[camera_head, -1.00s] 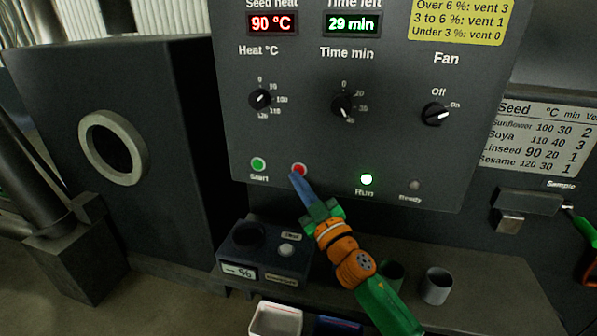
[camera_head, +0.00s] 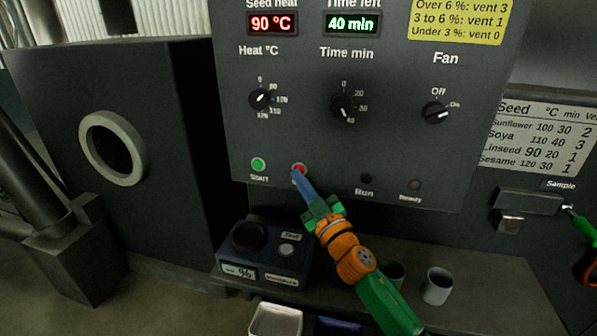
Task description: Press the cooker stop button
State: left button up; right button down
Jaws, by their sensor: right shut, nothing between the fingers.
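The red stop button (camera_head: 299,168) is at the lower left of the grey control panel (camera_head: 400,150), right of the green Start button (camera_head: 258,164). My right gripper (camera_head: 299,174) is shut and empty. Its blue fingertips are at the red button, seeming to touch it and covering its lower part and its label. The time display (camera_head: 353,23) reads 40 min and the heat display (camera_head: 272,24) reads 90 °C. The Run lamp (camera_head: 366,179) and the Ready lamp (camera_head: 415,184) are dark. My left gripper is out of view.
Heat (camera_head: 260,98), time (camera_head: 343,104) and fan (camera_head: 435,112) knobs sit above the buttons. A moisture meter box (camera_head: 265,257), a grey cup (camera_head: 437,286) and a white tray (camera_head: 275,320) are below the panel. A sample spout (camera_head: 527,203) is at the right.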

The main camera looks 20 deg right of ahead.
dwell(0.3)
jog(key=shift+s+a+p, duration=0.3)
jog(key=shift+s+a, duration=0.15)
jog(key=shift+s, duration=0.2)
jog(key=s+a, duration=0.1)
jog(key=s+a+p, duration=0.1)
jog(key=s, duration=0.2)
jog(key=shift+s+a, duration=0.1)
jog(key=shift+a, duration=0.3)
jog(key=shift+f, duration=0.1)
dwell(0.4)
